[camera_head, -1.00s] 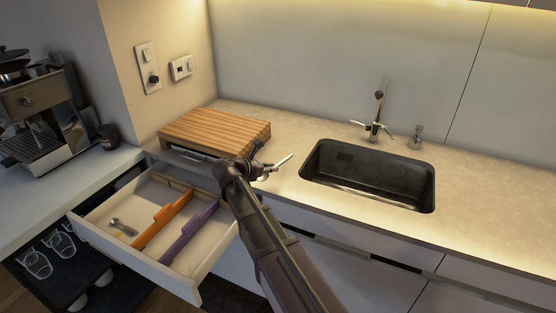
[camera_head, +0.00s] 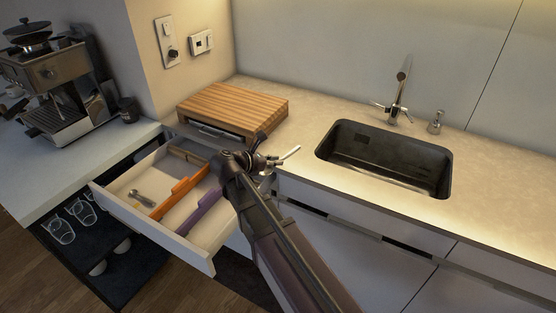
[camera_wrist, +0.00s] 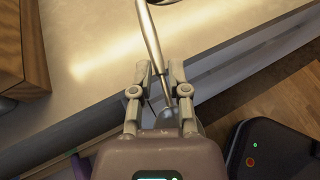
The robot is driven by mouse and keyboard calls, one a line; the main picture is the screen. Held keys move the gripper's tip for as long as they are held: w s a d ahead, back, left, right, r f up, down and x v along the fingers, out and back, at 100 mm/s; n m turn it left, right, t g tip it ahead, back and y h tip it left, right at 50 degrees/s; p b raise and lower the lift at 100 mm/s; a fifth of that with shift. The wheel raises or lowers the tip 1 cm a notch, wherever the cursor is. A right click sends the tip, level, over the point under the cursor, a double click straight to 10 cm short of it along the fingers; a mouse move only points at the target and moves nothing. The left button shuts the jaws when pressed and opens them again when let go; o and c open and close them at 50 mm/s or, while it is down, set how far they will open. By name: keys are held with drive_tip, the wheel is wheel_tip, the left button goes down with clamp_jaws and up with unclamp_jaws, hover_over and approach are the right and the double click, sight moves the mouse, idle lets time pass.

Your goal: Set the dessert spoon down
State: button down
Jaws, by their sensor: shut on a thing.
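My gripper (camera_head: 264,162) is shut on the dessert spoon (camera_head: 285,157), near the counter's front edge, right of the open drawer. In the wrist view my gripper (camera_wrist: 158,80) has its fingers on both sides of the slim silver handle (camera_wrist: 151,38). The handle runs up past the fingertips over the counter. The lower part of the spoon is partly hidden between the fingers. The open drawer (camera_head: 152,237) has an orange divider (camera_head: 180,197) and a purple divider (camera_head: 203,210). Another spoon-like utensil (camera_head: 141,199) lies in its left compartment.
A wooden cutting board (camera_head: 232,106) sits on the counter behind the drawer. The dark sink (camera_head: 385,160) and the tap (camera_head: 397,100) are to the right. The counter between board and sink is clear. A coffee machine (camera_head: 62,100) stands on the left counter.

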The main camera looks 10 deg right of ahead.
drive_tip(key=shift+r, duration=0.1)
idle(0.3)
wheel_tip(320, 180, up, 6)
drive_tip(key=p, duration=0.6)
drive_tip(key=shift+w, duration=0.1)
idle(0.7)
